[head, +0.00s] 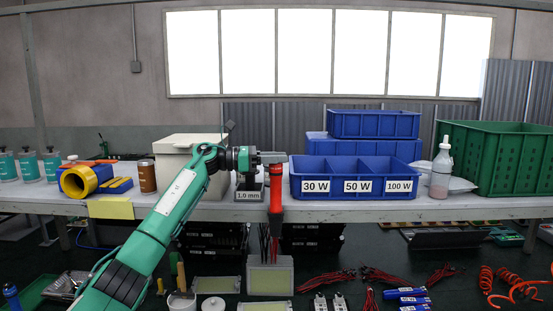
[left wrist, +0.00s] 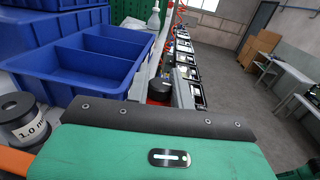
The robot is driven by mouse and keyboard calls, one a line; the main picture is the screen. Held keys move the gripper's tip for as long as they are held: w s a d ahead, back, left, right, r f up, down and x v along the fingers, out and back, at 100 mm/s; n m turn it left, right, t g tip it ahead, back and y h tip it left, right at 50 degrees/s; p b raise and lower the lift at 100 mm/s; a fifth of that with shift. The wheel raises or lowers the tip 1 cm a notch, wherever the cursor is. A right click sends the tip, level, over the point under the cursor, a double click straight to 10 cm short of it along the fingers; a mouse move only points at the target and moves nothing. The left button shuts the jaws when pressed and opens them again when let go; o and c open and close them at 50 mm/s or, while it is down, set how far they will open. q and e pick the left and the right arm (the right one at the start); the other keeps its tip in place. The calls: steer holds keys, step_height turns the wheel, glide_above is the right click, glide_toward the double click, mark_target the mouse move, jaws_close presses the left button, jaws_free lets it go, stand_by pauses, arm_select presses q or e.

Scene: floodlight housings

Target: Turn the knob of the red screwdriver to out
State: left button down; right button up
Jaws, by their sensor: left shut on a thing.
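The red screwdriver (head: 276,192) hangs upright in front of the table edge, its red body below my left gripper (head: 272,158). My left arm reaches in from the lower left, and the gripper is shut on the top end of the screwdriver, where the knob is mostly hidden by the fingers. In the left wrist view a dark round part (left wrist: 160,90) shows just beyond my gripper's black edge; I cannot read any knob setting. My right gripper is in neither view.
A blue divided bin (head: 345,197) labelled 30 W, 50 W and 100 W stands right of the gripper. A spool (head: 249,180) marked 1.0 mm is close on the left. A white box (head: 178,150), a bottle (head: 441,170) and a green crate (head: 500,160) share the table (head: 450,209).

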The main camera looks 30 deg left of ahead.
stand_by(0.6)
arm_select(q)
steer(key=c, duration=1.2)
jaws_free()
steer(key=shift+c, duration=0.2)
steer(key=b+v, duration=0.5)
steer(key=v, duration=0.8)
steer(key=shift+s+a, duration=0.2)
steer(key=shift+a, duration=0.15)
